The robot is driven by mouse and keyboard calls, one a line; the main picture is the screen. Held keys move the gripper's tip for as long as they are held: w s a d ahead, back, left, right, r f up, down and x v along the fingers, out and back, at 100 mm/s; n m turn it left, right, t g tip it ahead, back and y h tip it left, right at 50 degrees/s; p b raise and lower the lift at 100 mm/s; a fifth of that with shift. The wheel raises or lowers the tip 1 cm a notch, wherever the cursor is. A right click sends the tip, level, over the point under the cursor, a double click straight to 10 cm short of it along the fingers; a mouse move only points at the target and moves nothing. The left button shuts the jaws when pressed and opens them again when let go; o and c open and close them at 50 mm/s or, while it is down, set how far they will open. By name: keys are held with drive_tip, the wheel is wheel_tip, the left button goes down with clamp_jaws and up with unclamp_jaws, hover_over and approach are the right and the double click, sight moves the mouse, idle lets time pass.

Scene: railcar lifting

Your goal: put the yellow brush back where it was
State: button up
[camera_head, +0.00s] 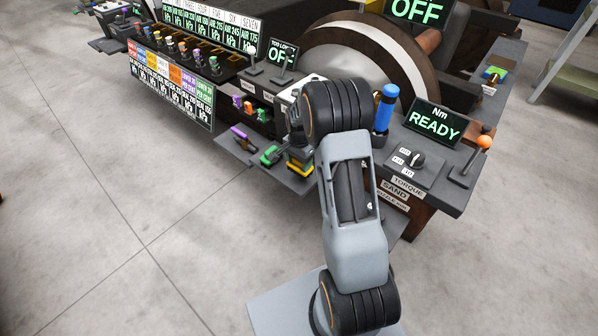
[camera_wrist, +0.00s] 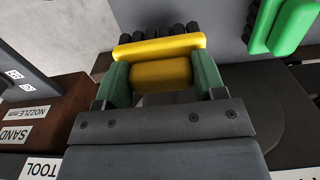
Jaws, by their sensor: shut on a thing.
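The yellow brush (camera_wrist: 160,48) lies across the wrist view, with a row of dark bristles along its far side. My gripper (camera_wrist: 162,76) is shut on its yellow handle, one green finger at each end. In the head view the yellow brush (camera_head: 300,168) shows low beside my gripper (camera_head: 298,155), which my arm partly hides. It is over or at the right end of the low grey shelf (camera_head: 262,166). I cannot tell whether it touches the shelf.
A green brush (camera_head: 272,155) lies on the shelf just left, and it also shows in the wrist view (camera_wrist: 292,25). A purple brush (camera_head: 240,134) lies farther left. A blue-handled lever (camera_head: 385,108) and a READY display (camera_head: 436,121) stand right of my arm. Open floor lies in front.

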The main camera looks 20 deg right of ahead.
sight(299, 169)
drive_tip(key=shift+f+b, duration=0.5)
drive_tip(key=shift+f, duration=1.5)
drive_tip(key=shift+f, duration=0.1)
drive_tip(key=shift+f, duration=0.1)
drive_tip(key=o, duration=0.9)
